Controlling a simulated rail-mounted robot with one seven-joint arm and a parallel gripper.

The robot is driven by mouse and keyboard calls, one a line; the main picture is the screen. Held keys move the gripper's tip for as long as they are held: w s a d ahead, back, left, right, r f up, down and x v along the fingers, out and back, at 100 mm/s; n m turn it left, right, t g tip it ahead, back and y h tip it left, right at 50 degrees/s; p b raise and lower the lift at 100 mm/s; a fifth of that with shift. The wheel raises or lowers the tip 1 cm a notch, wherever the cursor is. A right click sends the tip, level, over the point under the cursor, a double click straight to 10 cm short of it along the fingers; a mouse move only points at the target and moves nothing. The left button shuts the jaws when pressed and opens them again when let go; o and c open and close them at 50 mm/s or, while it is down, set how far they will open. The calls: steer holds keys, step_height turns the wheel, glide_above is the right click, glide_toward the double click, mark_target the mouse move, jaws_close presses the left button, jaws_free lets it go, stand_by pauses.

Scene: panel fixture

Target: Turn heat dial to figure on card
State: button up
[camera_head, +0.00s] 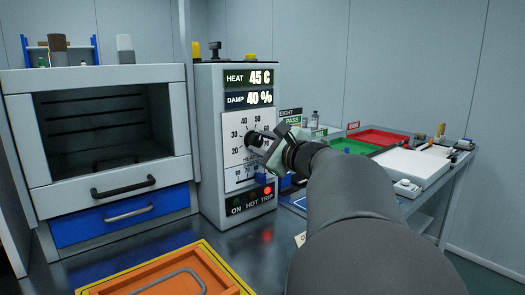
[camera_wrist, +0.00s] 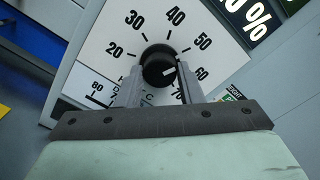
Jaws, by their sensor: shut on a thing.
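The heat dial is a round black knob (camera_wrist: 158,66) on a white scale plate (camera_wrist: 100,57) marked 20 to 70 in the wrist view. Its white mark lies on the knob's right side, towards 50 to 60; the exact figure cannot be told. My gripper (camera_wrist: 157,80) is shut on the knob, one finger at each side. In the head view my gripper (camera_head: 272,146) partly covers the dial. The heat display (camera_head: 249,78) reads 45 C. A pale card (camera_head: 300,239) shows beside my arm, mostly hidden, its figure unreadable.
The damp display (camera_head: 249,98) reads 40 %. A red lamp (camera_head: 267,190) glows above TRIP. An oven-like cabinet (camera_head: 110,187) stands at left, an orange tray (camera_head: 117,287) in front. A bench at right holds red (camera_head: 380,136) and green (camera_head: 350,146) trays.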

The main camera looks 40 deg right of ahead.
stand_by(0.4)
steer(key=o, duration=1)
steer(key=shift+c, duration=0.2)
steer(key=s+p, duration=0.1)
steer(key=s, duration=1.1)
